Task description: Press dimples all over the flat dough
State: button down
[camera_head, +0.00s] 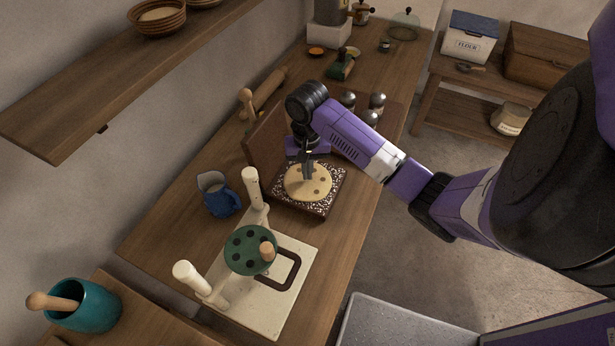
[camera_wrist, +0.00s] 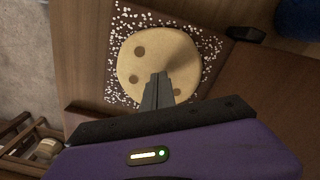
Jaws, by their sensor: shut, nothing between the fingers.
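The flat round dough (camera_head: 318,190) lies on a dark, white-speckled square slab (camera_head: 322,206) on the wooden counter. It also shows in the wrist view (camera_wrist: 180,45), where several dark round dimples mark its left part and lower edge. The right part of the dough shows no clear dimples there. My gripper (camera_head: 308,176) points down over the dough, its fingers shut and empty. In the wrist view the fingertips (camera_wrist: 159,76) are over the dough's lower middle; I cannot tell whether they touch it. The spot under the tips is hidden.
A brown upright board (camera_head: 266,137) stands behind the slab. A blue jug (camera_head: 219,196) is to the left. A white stand with posts and a green disc (camera_head: 250,250) is in front. Shakers (camera_head: 377,103) stand behind my arm. Bare counter lies right of the slab.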

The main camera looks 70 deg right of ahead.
aim_at(292, 182)
jog(key=shift+f+b, duration=0.3)
jog(key=shift+f, duration=0.25)
jog(key=shift+f, duration=0.1)
dwell(0.7)
jog(key=shift+r+p, duration=0.4)
jog(key=shift+r, duration=0.3)
jog(key=shift+w+a, duration=0.35)
jog(key=shift+w, duration=0.3)
jog(key=shift+w+a, duration=0.35)
jog(key=shift+w, duration=0.3)
jog(key=shift+w+a, duration=0.35)
jog(key=shift+w, duration=0.3)
jog(key=shift+f, duration=0.1)
jog(key=shift+f+b, duration=0.35)
jog(key=shift+f, duration=0.2)
